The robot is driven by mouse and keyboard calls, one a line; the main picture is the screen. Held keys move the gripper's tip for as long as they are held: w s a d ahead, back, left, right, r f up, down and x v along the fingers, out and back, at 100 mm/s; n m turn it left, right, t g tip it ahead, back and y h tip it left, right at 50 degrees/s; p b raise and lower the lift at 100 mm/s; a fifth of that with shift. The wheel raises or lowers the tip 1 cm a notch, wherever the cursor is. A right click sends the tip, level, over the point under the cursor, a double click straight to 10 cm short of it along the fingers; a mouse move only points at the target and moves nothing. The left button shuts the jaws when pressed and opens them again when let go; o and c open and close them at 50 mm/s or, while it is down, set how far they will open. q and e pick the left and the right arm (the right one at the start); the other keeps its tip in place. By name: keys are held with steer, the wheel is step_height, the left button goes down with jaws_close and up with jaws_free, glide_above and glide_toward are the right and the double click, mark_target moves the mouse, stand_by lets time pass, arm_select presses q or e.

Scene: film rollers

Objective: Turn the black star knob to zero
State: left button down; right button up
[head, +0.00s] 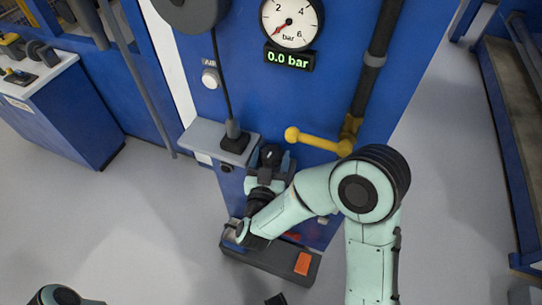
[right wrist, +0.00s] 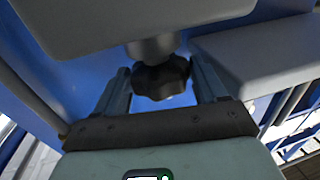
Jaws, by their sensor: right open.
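The black star knob (right wrist: 161,78) sits on a grey stem in the right wrist view. My right gripper (right wrist: 162,82) is open, with one finger on each side of the knob. Small gaps show between the knob and the fingers, and I cannot tell whether either touches. In the head view my right gripper (head: 270,163) is at the blue panel below the yellow lever, partly covered by my own arm. A round gauge (head: 291,22) has its red needle at the lower left, and the display (head: 289,58) under it reads 0.0 bar. My left gripper is out of view.
A yellow lever (head: 318,142) sticks out just above my right gripper. A grey shelf (head: 202,139) juts out to its left. A dark base with an orange block (head: 303,263) lies below. The floor to the right is clear.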

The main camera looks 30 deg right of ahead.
steer(key=c, duration=0.8)
steer(key=shift+y, duration=0.3)
steer(key=shift+d+n+t+y+b, duration=0.1)
steer(key=shift+n+t+y+b, duration=0.3)
steer(key=shift+n+t+y, duration=0.35)
steer(key=shift+r, duration=0.1)
steer(key=o, duration=0.8)
